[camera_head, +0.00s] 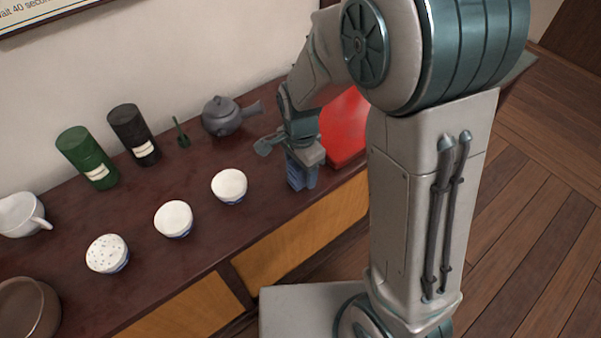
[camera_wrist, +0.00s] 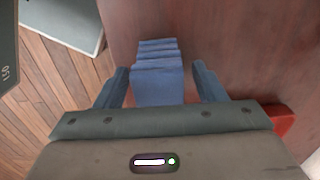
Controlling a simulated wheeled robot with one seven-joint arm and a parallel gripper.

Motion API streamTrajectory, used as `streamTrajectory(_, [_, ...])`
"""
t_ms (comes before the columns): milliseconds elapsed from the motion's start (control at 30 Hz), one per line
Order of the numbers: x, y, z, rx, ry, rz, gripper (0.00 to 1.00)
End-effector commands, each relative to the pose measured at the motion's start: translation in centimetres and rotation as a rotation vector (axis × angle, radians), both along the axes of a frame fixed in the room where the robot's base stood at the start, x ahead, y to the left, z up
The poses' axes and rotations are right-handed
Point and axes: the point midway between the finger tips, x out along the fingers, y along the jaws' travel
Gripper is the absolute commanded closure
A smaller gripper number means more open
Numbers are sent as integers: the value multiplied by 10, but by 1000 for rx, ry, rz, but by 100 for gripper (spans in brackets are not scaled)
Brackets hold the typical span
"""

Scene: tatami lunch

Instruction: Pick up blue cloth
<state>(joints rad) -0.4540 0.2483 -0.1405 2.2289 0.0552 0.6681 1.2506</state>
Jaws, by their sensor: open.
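The blue cloth (camera_wrist: 158,75) is a folded, ridged stack on the dark red-brown counter, seen in the wrist view between my fingers. My gripper (camera_wrist: 160,88) is open, with one finger on each side of the cloth and a gap showing on both sides. In the head view my gripper (camera_head: 303,172) points down at the counter near its front edge. Blue shows at its lower end there, but I cannot tell cloth from fingers in that view.
A red tray (camera_head: 345,125) lies right beside my gripper, partly hidden by my arm. Three white cups (camera_head: 229,185) stand in a row to the left. Behind are a grey teapot (camera_head: 224,116), a black canister (camera_head: 133,135) and a green canister (camera_head: 86,156).

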Motion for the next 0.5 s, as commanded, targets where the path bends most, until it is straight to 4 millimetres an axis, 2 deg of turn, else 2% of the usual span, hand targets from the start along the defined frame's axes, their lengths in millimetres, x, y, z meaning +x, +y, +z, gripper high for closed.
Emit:
streamTrajectory(133, [0,0,0,1,-1,0,36])
streamTrajectory(167, [0,0,0,1,-1,0,39])
streamTrajectory(300, [0,0,1,1,-1,0,78])
streamTrajectory(333, [0,0,1,1,-1,0,85])
streamTrajectory(500, [0,0,1,1,-1,0,84])
